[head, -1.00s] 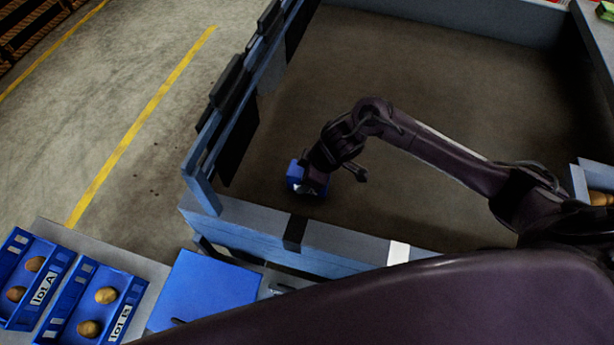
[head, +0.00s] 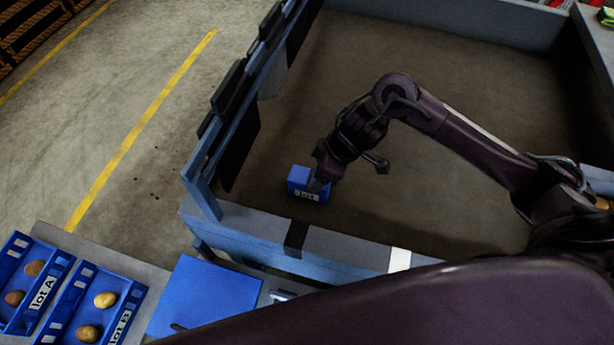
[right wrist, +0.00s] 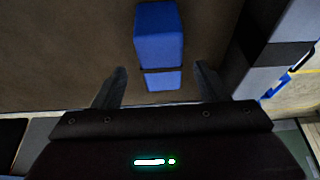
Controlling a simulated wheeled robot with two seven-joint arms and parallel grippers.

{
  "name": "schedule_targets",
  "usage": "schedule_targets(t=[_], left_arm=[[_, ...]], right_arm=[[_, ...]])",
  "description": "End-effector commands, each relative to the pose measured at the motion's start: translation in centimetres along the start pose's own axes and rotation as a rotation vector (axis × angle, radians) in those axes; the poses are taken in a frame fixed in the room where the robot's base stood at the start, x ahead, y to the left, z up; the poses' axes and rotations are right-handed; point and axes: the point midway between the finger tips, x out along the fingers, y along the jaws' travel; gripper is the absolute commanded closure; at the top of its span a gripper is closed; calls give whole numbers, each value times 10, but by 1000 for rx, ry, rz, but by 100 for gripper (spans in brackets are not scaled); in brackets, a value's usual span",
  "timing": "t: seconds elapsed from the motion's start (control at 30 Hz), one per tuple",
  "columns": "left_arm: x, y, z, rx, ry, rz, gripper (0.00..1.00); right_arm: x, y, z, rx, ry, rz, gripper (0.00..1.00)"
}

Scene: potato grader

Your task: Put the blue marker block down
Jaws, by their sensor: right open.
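The blue marker block (head: 301,183) is on the brown bed (head: 400,220), near its front left corner, with a white "lot" label facing the front. It also shows in the right wrist view (right wrist: 159,35), beyond my fingertips. My right gripper (head: 321,178) is just right of the block in the head view. In the right wrist view my right gripper (right wrist: 160,84) has its fingers spread apart, with gaps on both sides of the block, and it is not clasping it. My left gripper is not in view.
Blue-grey side walls (head: 225,150) and a front rail (head: 345,240) with black and white marks bound the bed. Blue trays, lot A (head: 30,306) and lot B (head: 70,330), hold potatoes at lower left, beside a blue panel (head: 205,300). The bed's middle is clear.

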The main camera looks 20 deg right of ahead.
Motion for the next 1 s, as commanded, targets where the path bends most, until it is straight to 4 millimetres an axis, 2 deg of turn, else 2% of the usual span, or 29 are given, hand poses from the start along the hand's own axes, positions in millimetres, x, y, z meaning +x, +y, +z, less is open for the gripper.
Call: schedule_targets(t=[0.03, 0.1, 0.3, 1.0], left_arm=[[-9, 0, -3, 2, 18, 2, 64], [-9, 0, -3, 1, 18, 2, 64], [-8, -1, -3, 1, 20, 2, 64], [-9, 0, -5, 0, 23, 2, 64]], right_arm=[[-19, 1, -3, -3, 0, 4, 33], [-31, 1, -3, -2, 0, 4, 33], [-51, 0, -3, -1, 0, 1, 33], [-54, 0, -3, 0, -1, 0, 33]])
